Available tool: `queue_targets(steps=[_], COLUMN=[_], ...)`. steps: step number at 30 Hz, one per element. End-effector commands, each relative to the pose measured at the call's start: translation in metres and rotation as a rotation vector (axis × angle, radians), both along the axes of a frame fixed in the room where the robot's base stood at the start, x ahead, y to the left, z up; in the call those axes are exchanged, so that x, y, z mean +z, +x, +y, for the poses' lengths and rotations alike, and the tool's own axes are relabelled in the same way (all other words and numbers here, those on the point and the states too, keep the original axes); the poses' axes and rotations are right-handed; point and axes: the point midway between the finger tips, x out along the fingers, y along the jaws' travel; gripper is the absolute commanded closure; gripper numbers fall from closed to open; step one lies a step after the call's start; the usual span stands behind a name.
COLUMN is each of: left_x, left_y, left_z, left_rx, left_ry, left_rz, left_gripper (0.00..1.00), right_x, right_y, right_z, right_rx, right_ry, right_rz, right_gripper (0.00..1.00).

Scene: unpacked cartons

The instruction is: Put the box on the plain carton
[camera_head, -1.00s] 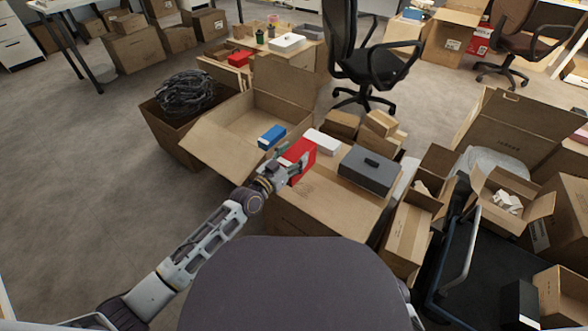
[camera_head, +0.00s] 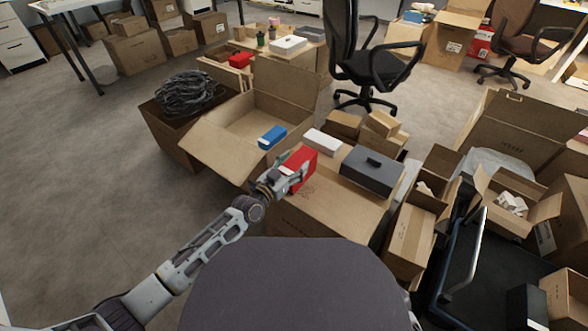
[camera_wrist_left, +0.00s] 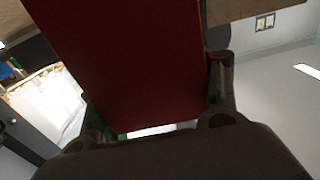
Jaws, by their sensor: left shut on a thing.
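My left gripper (camera_head: 287,172) is shut on a red box (camera_head: 301,166). In the left wrist view the red box (camera_wrist_left: 130,60) fills the space between the two fingers. The gripper and box are over the left part of a closed brown carton (camera_head: 318,212), near its left edge. I cannot tell whether the box touches the carton's top. A white box (camera_head: 322,142) and a dark grey case (camera_head: 371,170) with a black handle rest on the same carton top. My right gripper is not in view.
An open carton (camera_head: 218,152) with a blue box (camera_head: 271,137) at its edge stands to the left. A carton of black cables (camera_head: 187,95) is behind it. Open cartons and a dark trolley (camera_head: 480,265) crowd the right. An office chair (camera_head: 368,68) stands behind.

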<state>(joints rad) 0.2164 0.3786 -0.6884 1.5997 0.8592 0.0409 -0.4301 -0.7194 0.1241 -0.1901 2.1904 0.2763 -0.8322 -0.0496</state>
Motion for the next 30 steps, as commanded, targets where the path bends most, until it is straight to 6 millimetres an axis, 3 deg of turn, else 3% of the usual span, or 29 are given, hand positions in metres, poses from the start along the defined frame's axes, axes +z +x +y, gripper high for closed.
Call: queue_targets(steps=[18, 19, 25, 30], left_x=[-0.0074, -0.0096, -0.0089, -0.0089], left_y=[0.0008, 0.0003, 0.0003, 0.0003], left_z=[-0.0001, 0.0, 0.0, 0.0], left_rx=[0.001, 0.0, 0.0, 0.0], left_ry=[-0.002, 0.0, -0.001, -0.001], left_rz=[-0.004, -0.001, -0.001, -0.001], left_gripper=[0.78, 0.37, 0.12, 0.12], right_x=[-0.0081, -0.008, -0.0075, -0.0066], right_y=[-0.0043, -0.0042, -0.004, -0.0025], right_z=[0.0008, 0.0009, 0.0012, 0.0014], right_rx=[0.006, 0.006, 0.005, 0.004], right_ry=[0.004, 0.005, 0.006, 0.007], right_rz=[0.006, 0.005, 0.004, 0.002], right_gripper=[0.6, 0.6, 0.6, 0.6])
